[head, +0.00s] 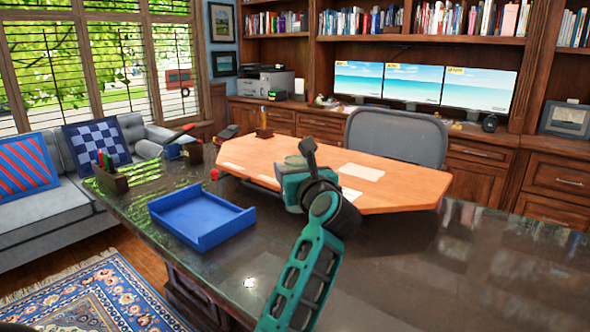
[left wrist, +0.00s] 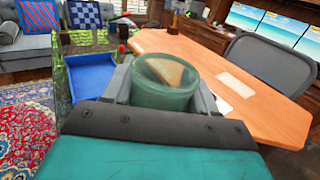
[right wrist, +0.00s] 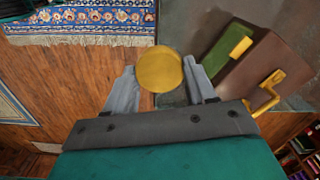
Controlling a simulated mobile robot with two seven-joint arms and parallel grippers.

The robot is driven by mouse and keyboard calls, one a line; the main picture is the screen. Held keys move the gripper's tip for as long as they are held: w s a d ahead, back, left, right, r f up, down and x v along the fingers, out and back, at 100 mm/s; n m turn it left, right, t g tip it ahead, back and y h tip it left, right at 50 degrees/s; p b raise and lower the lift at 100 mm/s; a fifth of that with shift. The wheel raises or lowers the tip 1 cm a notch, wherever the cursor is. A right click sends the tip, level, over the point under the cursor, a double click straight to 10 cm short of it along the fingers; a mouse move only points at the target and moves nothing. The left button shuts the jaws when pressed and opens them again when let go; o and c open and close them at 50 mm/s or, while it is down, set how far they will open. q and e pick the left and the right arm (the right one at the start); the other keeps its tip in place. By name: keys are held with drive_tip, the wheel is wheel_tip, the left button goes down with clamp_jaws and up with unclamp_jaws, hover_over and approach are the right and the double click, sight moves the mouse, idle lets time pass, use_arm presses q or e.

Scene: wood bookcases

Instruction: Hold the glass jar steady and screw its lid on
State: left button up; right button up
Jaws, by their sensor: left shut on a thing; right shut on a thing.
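The glass jar (left wrist: 163,98) is greenish and see-through in the left wrist view, with its round mouth open and uncovered. My left gripper (left wrist: 163,80) is shut on it, one finger on each side. The lid (right wrist: 160,70) is a round yellow disc in the right wrist view. My right gripper (right wrist: 159,75) is shut on the lid, over the floor and the desk's edge. The lid is apart from the jar. In the head view a teal arm of mine reaches over the desk; the jar and lid cannot be made out there.
A blue tray (head: 200,218) lies on the dark desk (head: 450,275), left of the arm. An orange-brown wooden top (head: 400,185) and a grey chair (head: 398,137) are beyond. Pen holders stand at the desk's left. The desk's right part is clear.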

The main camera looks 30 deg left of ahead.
use_arm(q)
clamp_jaws()
